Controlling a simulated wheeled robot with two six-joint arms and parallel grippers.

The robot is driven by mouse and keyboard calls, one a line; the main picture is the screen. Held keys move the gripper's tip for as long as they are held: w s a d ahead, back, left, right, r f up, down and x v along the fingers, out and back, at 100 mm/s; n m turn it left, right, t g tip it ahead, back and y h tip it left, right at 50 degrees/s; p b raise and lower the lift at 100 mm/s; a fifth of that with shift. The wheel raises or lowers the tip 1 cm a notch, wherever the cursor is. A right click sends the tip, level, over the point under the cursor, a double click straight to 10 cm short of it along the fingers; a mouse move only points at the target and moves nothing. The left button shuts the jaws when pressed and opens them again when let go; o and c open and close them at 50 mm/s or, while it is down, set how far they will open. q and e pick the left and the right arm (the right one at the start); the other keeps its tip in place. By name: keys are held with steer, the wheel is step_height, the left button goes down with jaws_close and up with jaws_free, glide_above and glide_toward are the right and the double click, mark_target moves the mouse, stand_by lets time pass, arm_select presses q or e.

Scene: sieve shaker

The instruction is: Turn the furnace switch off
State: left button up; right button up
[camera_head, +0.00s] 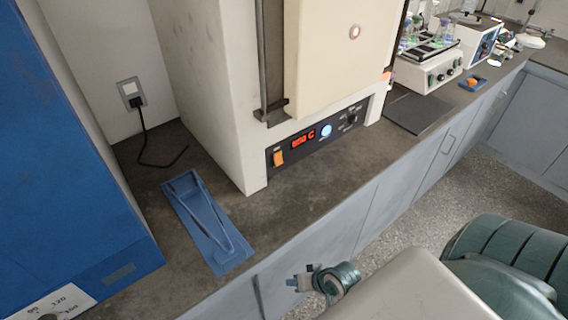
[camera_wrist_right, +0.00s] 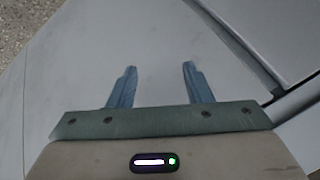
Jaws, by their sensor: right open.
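The furnace (camera_head: 190,70) is a large cream-white box on the dark counter, with its door shut. Its dark control panel runs along the lower front. An orange rocker switch (camera_head: 278,158) sits at the panel's left end, beside a lit red display (camera_head: 304,137), a bluish-white round button (camera_head: 326,130) and a dark knob (camera_head: 350,118). My right gripper (camera_head: 300,281) is below and in front of the counter edge, well away from the switch. In the right wrist view its two blue fingers (camera_wrist_right: 160,68) are apart and empty, facing a grey cabinet front. My left gripper does not show.
A blue tray (camera_head: 210,222) with tongs-like metal lies on the counter left of the panel. A blue cabinet (camera_head: 70,150) stands at the left. A dark flat plate (camera_head: 418,112) and a shaker with flasks (camera_head: 428,68) are farther right. Bare counter lies before the panel.

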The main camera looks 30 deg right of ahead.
steer(key=a+r+m+t+y, duration=0.1)
steer(key=r, duration=0.4)
steer(key=w+a+r+m+t+y, duration=0.1)
steer(key=a+r+y, duration=0.1)
steer(key=r, duration=0.4)
steer(key=w+a+r+m+y, duration=0.1)
steer(key=a+r, duration=0.1)
steer(key=r, duration=0.4)
steer(key=shift+w+a+r+m+t+p, duration=0.2)
steer(key=shift+a+m+t+p, duration=0.1)
steer(key=shift+t+p, duration=0.1)
step_height(320, 180, up, 4)
steer(key=w+m+t+y, duration=0.2)
steer(key=m, duration=0.2)
steer(key=m+t+h+p, duration=0.1)
steer(key=m+t+h, duration=0.6)
steer(key=m, duration=1.6)
glide_toward(279, 153)
steer(key=w+p, duration=0.2)
steer(key=w, duration=0.1)
steer(key=w+p, duration=0.1)
steer(key=w, duration=0.2)
steer(key=shift+a+r+p, duration=0.2)
steer(key=shift+a+p, duration=0.05)
steer(key=shift+p, duration=0.15)
steer(key=shift+w+a+f, duration=0.1)
steer(key=shift+w, duration=0.7)
